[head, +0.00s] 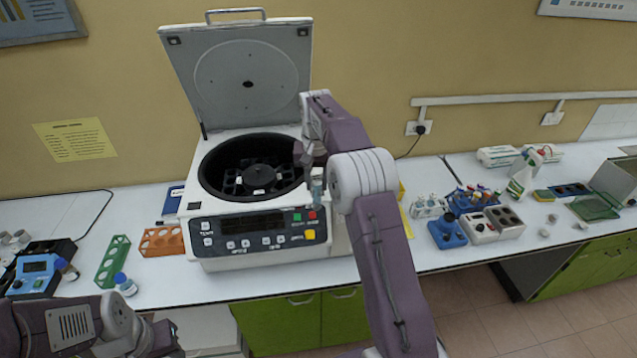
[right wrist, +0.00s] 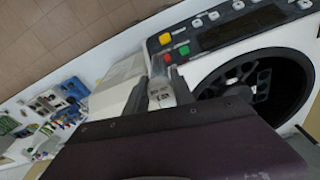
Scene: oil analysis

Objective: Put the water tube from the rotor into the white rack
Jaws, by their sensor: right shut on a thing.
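The centrifuge (head: 253,221) stands with its lid up, and its dark rotor (head: 258,176) shows in the open bowl. My right gripper (head: 314,170) is shut on a clear tube (head: 317,186) and holds it upright above the front right rim of the bowl, outside the rotor. In the right wrist view the tube's pale cap (right wrist: 161,92) shows between the fingers, beside the bowl. A small white rack (head: 430,207) stands on the bench to the right of the centrifuge. My left arm is low at the left; its fingertips cannot be made out.
A green rack (head: 112,261) and an orange rack (head: 162,241) stand left of the centrifuge, with a blue-capped bottle (head: 125,285) near them. A blue holder (head: 447,232) and a white block with wells (head: 505,221) stand right. The raised lid (head: 246,80) blocks the back.

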